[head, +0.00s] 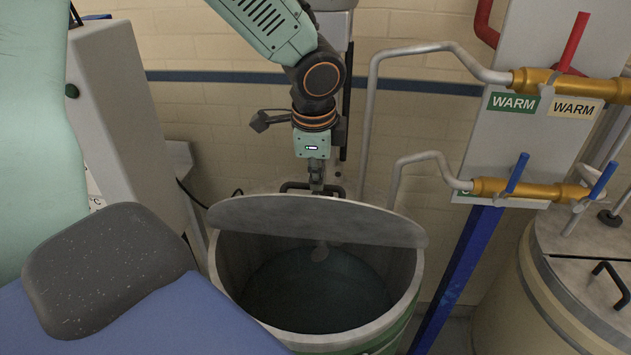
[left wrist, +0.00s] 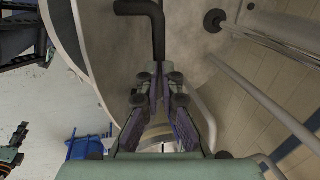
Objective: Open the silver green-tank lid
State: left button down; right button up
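The tank (head: 345,343) with a green band stands open at the front, with dark liquid inside. Its silver lid (head: 300,214) is a half disc across the tank's back part, tilted, with its curved edge at the back. A black bar handle (head: 295,187) shows behind the lid's curved edge. My left gripper (head: 316,186) is at this handle, above the back of the lid. In the left wrist view the fingers (left wrist: 159,82) are close together around one end of the black handle (left wrist: 158,35), beside the lid's grey surface (left wrist: 100,45). My right gripper is not in view.
Pipes with brass valves (head: 545,190) and WARM labels stand at right, on a panel with a blue post (head: 455,275). A second lidded tank (head: 570,285) is at far right. A grey cabinet (head: 125,120) stands left, and a tiled wall is behind.

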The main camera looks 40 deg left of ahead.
pick_arm(q)
jog(key=shift+w+a+f+p, duration=0.3)
jog(key=shift+w+a, duration=0.1)
jog(key=shift+w, duration=0.2)
jog(key=shift+w+a+f+p, duration=0.25)
jog(key=shift+w+a, duration=0.15)
jog(key=shift+w, duration=0.15)
jog(key=c, duration=1.8)
grip_release()
jog(key=shift+w+a+f, duration=0.15)
jog(key=shift+a+f, duration=0.1)
jog(key=shift+f, duration=0.05)
jog(key=shift+c, duration=0.2)
jog(key=o, duration=0.4)
jog(key=shift+w+f+g, duration=0.2)
jog(key=shift+w+g, duration=0.1)
jog(key=shift+w, duration=0.2)
jog(key=shift+o, duration=0.4)
jog(key=shift+r, duration=0.1)
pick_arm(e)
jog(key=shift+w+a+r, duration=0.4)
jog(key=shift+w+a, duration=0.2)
pick_arm(q)
jog(key=shift+r, duration=0.15)
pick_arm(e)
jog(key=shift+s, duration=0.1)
pick_arm(q)
jog(key=shift+a, duration=0.15)
